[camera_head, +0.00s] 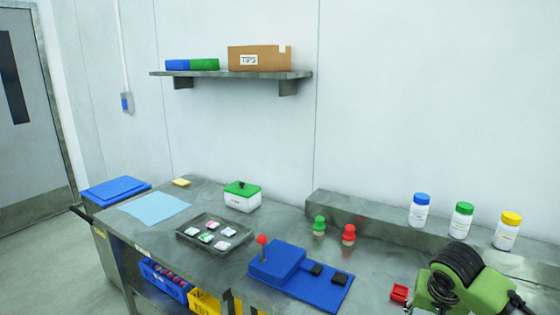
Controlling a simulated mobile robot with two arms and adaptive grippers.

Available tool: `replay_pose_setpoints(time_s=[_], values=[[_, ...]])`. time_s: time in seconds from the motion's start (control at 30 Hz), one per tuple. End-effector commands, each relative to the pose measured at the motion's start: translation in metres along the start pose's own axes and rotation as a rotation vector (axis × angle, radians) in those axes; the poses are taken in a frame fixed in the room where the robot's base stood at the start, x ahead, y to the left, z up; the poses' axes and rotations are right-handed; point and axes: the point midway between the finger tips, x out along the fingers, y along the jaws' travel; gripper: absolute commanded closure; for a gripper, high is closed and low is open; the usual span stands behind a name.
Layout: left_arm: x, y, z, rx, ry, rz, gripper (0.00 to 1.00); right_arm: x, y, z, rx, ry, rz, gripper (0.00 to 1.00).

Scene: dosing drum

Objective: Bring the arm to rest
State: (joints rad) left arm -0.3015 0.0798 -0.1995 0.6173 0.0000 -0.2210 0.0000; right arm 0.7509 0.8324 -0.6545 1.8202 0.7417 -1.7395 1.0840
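Neither of my grippers can be made out in the head view. A green body with a thick black ribbed part (460,285) fills the lower right corner and is cut off by the bottom edge. I cannot tell whether it is part of my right arm or a device on the bench. No arm comes in from the left.
The steel bench (215,265) holds a tray of packets (180,234), a green-lidded box (242,200), a blue lever block (290,275), green (319,226) and red (348,235) knobs. Bottles (462,220) stand on the raised ledge (375,218). A shelf (222,75) hangs above.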

Motion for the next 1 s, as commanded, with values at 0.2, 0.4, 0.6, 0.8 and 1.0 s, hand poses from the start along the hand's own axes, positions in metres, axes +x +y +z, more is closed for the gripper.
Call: replay_pose_setpoints(time_s=[0.2, 0.4, 0.6, 0.8, 1.0], values=[[0.0, 0.0, -0.009, 0.0, 0.016, 0.0, 1.0, 0.014, -0.018, 0.031, -0.095, -0.015, -0.034, 0.49], [0.0, -0.001, -0.014, 0.0, 0.021, -0.001, 1.0, 0.027, -0.037, 0.071, -0.206, -0.029, -0.081, 0.49], [0.0, 0.0, -0.006, 0.0, 0.009, 0.0, 1.0, 0.04, -0.057, 0.129, -0.341, -0.046, -0.153, 0.49], [0.0, 0.001, 0.001, 0.0, -0.002, 0.001, 1.0, 0.044, -0.069, 0.211, -0.488, -0.055, -0.251, 0.49], [0.0, 0.001, 0.0, 0.0, 0.0, 0.001, 1.0, 0.037, -0.055, 0.277, -0.572, -0.048, -0.299, 0.49]])
